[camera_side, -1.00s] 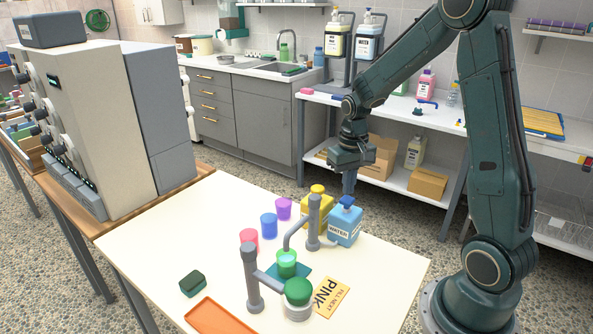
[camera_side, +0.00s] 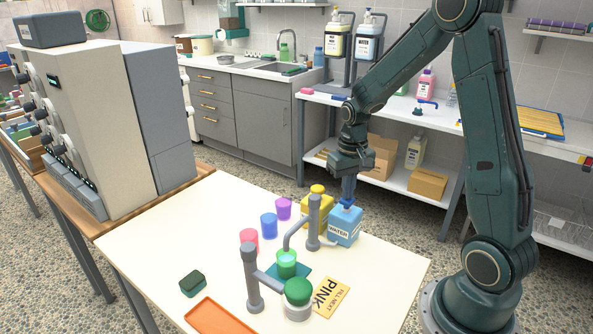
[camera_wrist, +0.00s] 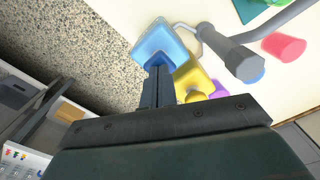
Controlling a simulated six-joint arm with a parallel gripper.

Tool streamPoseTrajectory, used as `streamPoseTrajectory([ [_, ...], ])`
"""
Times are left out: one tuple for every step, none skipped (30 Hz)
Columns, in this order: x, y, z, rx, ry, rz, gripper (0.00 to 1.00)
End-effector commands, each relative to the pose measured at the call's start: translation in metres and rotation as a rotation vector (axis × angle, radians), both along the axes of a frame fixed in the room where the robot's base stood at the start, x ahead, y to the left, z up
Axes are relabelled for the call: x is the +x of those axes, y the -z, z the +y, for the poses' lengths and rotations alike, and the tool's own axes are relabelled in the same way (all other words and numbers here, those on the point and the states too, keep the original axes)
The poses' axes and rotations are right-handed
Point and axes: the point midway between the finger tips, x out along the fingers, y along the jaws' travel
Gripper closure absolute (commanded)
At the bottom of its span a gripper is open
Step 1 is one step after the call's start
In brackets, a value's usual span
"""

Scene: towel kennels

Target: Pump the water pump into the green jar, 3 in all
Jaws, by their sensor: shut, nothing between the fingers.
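The blue water pump bottle (camera_side: 344,229), labelled WATER, stands toward the table's right back side. It also shows in the wrist view (camera_wrist: 152,40). My gripper (camera_side: 347,197) is shut and empty, pointing down with its fingertips at the pump's blue head; they appear to touch it. The translucent green jar (camera_side: 286,264) stands on a teal mat (camera_side: 304,270), under the end of a grey curved spout (camera_side: 293,232). Its fill level cannot be told.
A yellow bottle (camera_side: 316,212) stands close beside the pump. Pink, blue and purple cups (camera_side: 268,226) stand to the left. A grey post (camera_side: 253,280), a green-topped container (camera_side: 298,300), a PINK card (camera_side: 331,297), a sponge (camera_side: 192,283) and an orange tray (camera_side: 215,317) lie nearer.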

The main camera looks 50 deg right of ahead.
Motion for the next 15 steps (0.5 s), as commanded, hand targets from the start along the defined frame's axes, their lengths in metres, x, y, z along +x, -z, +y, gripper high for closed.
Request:
streamPoseTrajectory([
  [0.0, 0.002, 0.0, 0.0, 0.0, 0.001, 1.0],
  [0.0, 0.002, 0.0, 0.0, 0.0, 0.001, 1.0],
  [0.0, 0.003, 0.0, 0.0, 0.0, 0.001, 1.0],
  [0.0, 0.004, 0.0, 0.0, 0.0, 0.001, 1.0],
  [0.0, 0.005, 0.0, 0.0, 0.0, 0.001, 1.0],
  [0.0, 0.006, 0.0, 0.0, 0.0, 0.001, 1.0],
  [0.0, 0.007, 0.0, 0.0, 0.0, 0.001, 1.0],
  [0.0, 0.007, 0.0, 0.0, 0.0, 0.001, 1.0],
  [-0.001, 0.009, 0.0, 0.001, 0.0, 0.002, 1.0],
  [-0.001, 0.009, 0.0, 0.001, 0.0, 0.002, 1.0],
  [-0.001, 0.01, 0.0, 0.001, 0.0, 0.002, 1.0],
  [-0.001, 0.011, 0.0, 0.001, 0.0, 0.002, 1.0],
  [-0.001, 0.012, 0.0, 0.001, 0.0, 0.002, 1.0],
  [-0.001, 0.013, 0.0, 0.001, 0.0, 0.002, 1.0],
  [-0.001, 0.013, 0.0, 0.001, 0.0, 0.002, 1.0],
])
